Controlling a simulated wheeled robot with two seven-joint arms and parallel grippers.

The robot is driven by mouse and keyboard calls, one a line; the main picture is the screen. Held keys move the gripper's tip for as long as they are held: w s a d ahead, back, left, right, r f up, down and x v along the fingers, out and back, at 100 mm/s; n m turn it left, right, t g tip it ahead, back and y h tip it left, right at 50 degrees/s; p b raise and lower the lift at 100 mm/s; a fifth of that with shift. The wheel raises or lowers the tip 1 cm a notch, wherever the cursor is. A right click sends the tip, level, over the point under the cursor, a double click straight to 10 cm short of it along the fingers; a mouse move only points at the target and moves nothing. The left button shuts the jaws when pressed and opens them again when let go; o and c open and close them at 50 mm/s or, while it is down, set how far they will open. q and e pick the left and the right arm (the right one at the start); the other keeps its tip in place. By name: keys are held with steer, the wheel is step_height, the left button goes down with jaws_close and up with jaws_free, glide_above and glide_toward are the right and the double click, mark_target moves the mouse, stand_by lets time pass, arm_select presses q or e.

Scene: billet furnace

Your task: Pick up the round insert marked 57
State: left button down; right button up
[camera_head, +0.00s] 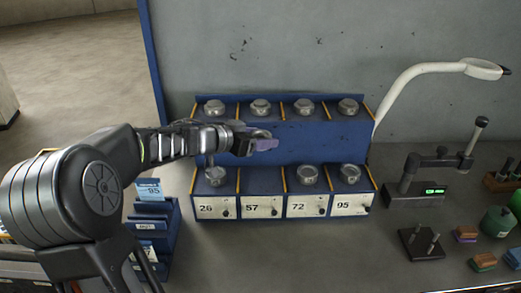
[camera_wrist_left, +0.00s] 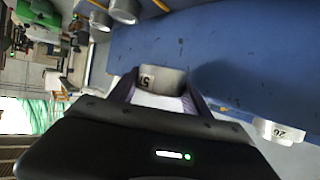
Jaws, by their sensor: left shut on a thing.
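My left gripper (camera_head: 265,143) is in front of the blue rack's back board, above the front row. In the left wrist view its fingers (camera_wrist_left: 158,92) are shut on a round metal insert (camera_wrist_left: 165,79). In the head view the held insert is mostly hidden by the gripper. The slot over the label 57 (camera_head: 262,207) shows no insert in it. My right gripper is not in view.
The blue rack (camera_head: 330,145) holds front-row inserts over 26 (camera_head: 215,176), 72 (camera_head: 307,175) and 95 (camera_head: 350,173), with several more behind. A white lamp arm (camera_head: 395,90) rises at right. A black measuring stand (camera_head: 425,180) stands beside the rack.

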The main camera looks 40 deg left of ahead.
mark_target(260, 137)
arm_select(q)
steer(key=shift+r+p, duration=0.7)
steer(key=shift+r, duration=2.1)
